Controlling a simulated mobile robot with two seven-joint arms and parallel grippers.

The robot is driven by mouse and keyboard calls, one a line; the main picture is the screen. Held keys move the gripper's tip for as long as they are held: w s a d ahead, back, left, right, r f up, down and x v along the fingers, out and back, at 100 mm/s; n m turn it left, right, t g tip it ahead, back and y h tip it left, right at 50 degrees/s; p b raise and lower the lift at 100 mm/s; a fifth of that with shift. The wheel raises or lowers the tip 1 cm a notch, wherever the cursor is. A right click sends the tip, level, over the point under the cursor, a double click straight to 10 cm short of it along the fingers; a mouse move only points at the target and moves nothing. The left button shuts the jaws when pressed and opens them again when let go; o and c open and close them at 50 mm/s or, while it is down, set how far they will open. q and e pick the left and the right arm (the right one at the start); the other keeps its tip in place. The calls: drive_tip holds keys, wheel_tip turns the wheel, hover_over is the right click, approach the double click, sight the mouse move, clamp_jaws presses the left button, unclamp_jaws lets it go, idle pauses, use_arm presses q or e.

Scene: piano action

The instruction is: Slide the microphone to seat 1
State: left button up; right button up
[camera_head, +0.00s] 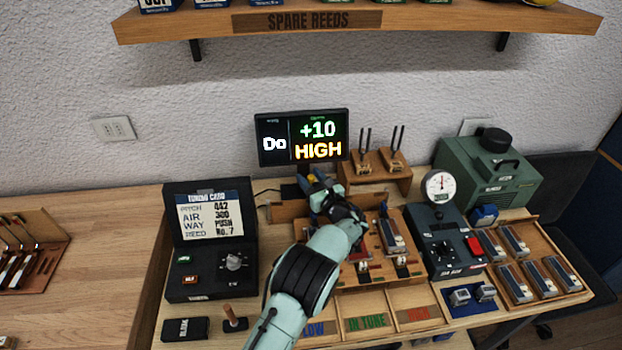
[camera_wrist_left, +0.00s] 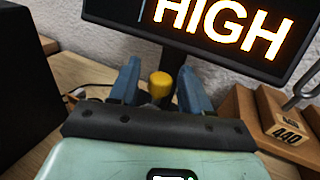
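A small yellow-topped post, which looks like the microphone's knob (camera_wrist_left: 160,86), stands between my left gripper's fingers in the left wrist view. My left gripper (camera_wrist_left: 160,92) has its blue fingers apart, one on each side of the knob, with a narrow gap showing on both sides. In the head view my left gripper (camera_head: 314,181) is at the back of the wooden action bench (camera_head: 380,282), just below the tuner display (camera_head: 301,137). The display reads "Do +10 HIGH". My arm and hand hide most of the microphone and its track, and I cannot make out seat 1. My right gripper is not in view.
Tuning forks on a wooden stand (camera_head: 376,172) are right of the display. A black tuning-card case (camera_head: 210,262) is on the left. A gauge box (camera_head: 448,245) and a tray of reeds (camera_head: 540,265) are on the right. Labelled bins (camera_head: 366,320) lie in front.

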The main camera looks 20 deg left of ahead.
use_arm(q)
drive_tip(key=shift+s+d, duration=0.2)
drive_tip(key=shift+d, duration=0.15)
drive_tip(key=b+v, duration=0.2)
drive_tip(key=v, duration=1)
drive_tip(key=shift+s+d, duration=0.2)
drive_tip(key=shift+s, duration=0.05)
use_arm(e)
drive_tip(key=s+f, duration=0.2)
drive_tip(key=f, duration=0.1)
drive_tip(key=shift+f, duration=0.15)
